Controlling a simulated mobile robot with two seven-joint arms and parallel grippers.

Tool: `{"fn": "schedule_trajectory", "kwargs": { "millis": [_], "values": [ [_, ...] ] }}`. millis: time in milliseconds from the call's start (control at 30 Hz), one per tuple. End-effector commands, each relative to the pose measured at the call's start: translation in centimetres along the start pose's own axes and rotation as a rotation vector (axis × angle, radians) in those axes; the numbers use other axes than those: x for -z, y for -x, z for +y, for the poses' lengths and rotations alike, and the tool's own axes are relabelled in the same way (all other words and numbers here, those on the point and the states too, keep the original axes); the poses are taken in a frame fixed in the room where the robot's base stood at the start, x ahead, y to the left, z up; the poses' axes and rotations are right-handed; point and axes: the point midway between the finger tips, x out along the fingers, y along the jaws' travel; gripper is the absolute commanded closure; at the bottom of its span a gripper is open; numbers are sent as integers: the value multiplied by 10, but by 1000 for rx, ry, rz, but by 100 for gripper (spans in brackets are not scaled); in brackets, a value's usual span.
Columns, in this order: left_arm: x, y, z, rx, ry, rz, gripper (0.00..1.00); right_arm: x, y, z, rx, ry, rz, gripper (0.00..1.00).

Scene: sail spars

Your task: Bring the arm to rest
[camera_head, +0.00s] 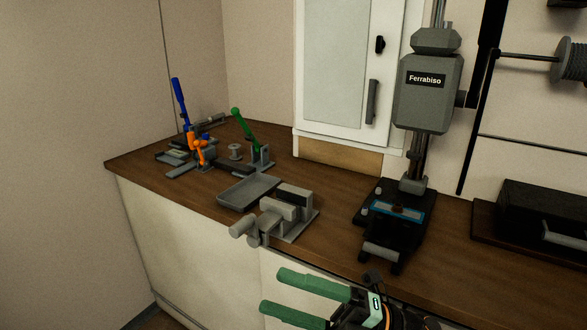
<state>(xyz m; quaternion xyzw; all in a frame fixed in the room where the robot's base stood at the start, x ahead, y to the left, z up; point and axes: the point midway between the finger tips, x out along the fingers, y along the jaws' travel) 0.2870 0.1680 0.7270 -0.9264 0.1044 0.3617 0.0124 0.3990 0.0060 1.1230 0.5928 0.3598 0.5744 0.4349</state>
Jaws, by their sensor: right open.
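My right gripper (283,293) comes in from the lower right with two green fingers spread apart and nothing between them. It is in front of the wooden counter's (330,252) front edge, in the lower middle of the head view, apart from the things on the counter. My right arm behind it is mostly cut off by the bottom edge. My left gripper does not show.
A grey clamp-like device (288,212) stands near the front edge, beside a grey tray (247,190). A drill-press-like machine (428,95) stands right of them. Colored-handled tools (198,148) sit at the back left. A dark box (545,215) is at far right.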

Motion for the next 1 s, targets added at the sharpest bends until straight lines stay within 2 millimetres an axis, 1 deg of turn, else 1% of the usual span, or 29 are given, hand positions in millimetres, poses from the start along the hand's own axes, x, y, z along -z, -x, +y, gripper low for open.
{"fn": "schedule_trajectory", "kwargs": {
  "millis": [33, 67, 100, 167, 200, 267, 300, 367, 400, 467, 500, 567, 600, 667, 700, 800, 833, 900, 1000],
  "values": [
    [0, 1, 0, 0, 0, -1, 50, -11, 8, -7, -55, -97, -114, 20],
    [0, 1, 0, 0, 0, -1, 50, -19, 14, -11, -84, -152, -183, 20],
    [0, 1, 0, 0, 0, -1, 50, -29, 25, -18, -121, -228, -278, 20],
    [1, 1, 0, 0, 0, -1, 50, -43, 44, -33, -168, -342, -422, 20],
    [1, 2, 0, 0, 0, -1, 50, -50, 60, -46, -197, -420, -520, 20],
    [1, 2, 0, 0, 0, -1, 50, -58, 86, -68, -231, -538, -667, 20],
    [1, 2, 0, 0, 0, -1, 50, -60, 106, -86, -249, -619, -767, 20],
    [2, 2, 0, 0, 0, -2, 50, -58, 136, -115, -271, -742, -918, 20],
    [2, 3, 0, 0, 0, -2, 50, -52, 158, -135, -283, -825, -1018, 20],
    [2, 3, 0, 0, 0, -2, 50, -39, 190, -166, -295, -946, -1164, 20],
    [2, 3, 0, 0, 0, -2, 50, -26, 209, -186, -298, -1023, -1255, 20],
    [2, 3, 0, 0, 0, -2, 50, -4, 236, -213, -300, -1130, -1382, 20],
    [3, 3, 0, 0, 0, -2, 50, 13, 252, -229, -299, -1196, -1458, 20],
    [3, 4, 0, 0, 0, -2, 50, 37, 272, -249, -295, -1283, -1559, 20],
    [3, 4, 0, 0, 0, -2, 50, 53, 283, -260, -291, -1332, -1617, 20],
    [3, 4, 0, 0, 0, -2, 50, 84, 302, -279, -282, -1426, -1722, 20],
    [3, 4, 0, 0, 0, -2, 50, 92, 306, -282, -279, -1446, -1746, 20],
    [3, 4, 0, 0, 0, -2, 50, 103, 312, -288, -276, -1479, -1782, 20],
    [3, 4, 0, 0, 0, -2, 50, 110, 315, -291, -273, -1497, -1802, 20]
  ]
}}
